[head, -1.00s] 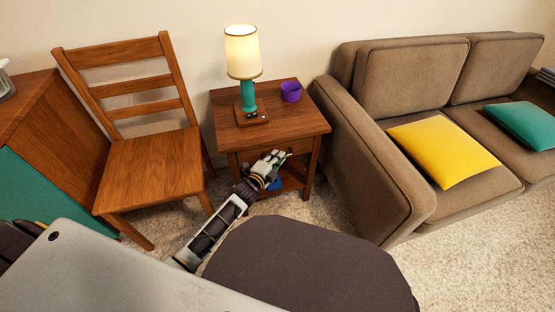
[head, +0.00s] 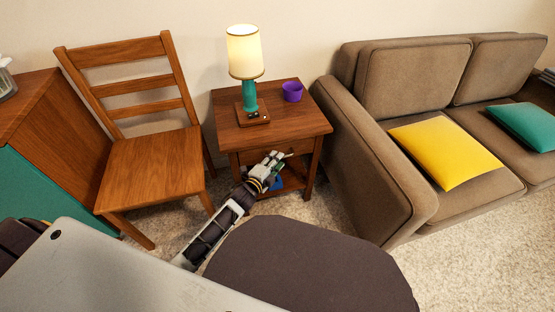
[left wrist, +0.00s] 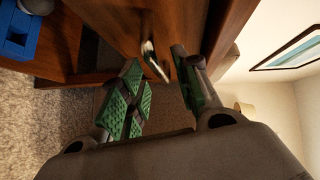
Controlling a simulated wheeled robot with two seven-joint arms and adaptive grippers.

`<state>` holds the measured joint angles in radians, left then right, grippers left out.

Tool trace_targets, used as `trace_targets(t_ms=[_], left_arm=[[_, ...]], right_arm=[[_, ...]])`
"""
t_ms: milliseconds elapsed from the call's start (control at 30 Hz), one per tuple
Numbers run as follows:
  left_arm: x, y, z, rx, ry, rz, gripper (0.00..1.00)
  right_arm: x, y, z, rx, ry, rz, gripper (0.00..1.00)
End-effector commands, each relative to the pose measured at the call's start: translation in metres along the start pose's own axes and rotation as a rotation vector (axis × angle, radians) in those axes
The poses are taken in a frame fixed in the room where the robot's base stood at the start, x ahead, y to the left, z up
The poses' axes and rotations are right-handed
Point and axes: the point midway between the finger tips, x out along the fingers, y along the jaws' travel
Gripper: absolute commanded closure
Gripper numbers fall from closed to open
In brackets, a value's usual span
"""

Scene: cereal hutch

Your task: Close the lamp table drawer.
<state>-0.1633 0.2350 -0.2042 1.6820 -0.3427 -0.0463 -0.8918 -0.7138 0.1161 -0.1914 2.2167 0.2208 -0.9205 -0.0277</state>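The lamp table (head: 225,118) is a brown wooden side table between the chair and the sofa. Its drawer front (head: 300,147) is below the top, partly hidden by my left gripper (head: 279,160). From the head view I cannot tell how far out the drawer stands. In the left wrist view the drawer's metal handle (left wrist: 154,62) sits on the wooden front, just ahead of and between the spread green-padded fingers of the left gripper (left wrist: 158,82). The left gripper is open and holds nothing. My right gripper is not in view.
A lit teal lamp (head: 249,95) and a purple cup (head: 292,92) stand on the tabletop. A blue object (left wrist: 18,32) lies on the lower shelf. A wooden chair (head: 150,165) is at left, a brown sofa (head: 375,165) close at right.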

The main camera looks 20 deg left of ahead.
Motion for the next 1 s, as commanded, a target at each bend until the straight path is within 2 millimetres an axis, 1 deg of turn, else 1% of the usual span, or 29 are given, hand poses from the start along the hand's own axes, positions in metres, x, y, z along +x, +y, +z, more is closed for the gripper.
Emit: trace_targets(t_ms=[33, 400, 1000], left_arm=[[-0.005, 0.001, 0.0, 0.0, 0.0, 0.001, 0.68], [-0.038, 0.001, 0.0, 0.0, 0.0, 0.002, 0.68], [-0.087, 0.0, 0.001, 0.0, -0.001, 0.001, 0.68]], right_arm=[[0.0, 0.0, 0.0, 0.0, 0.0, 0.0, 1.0], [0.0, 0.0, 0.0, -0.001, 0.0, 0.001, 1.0], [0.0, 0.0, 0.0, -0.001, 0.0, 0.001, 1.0]])
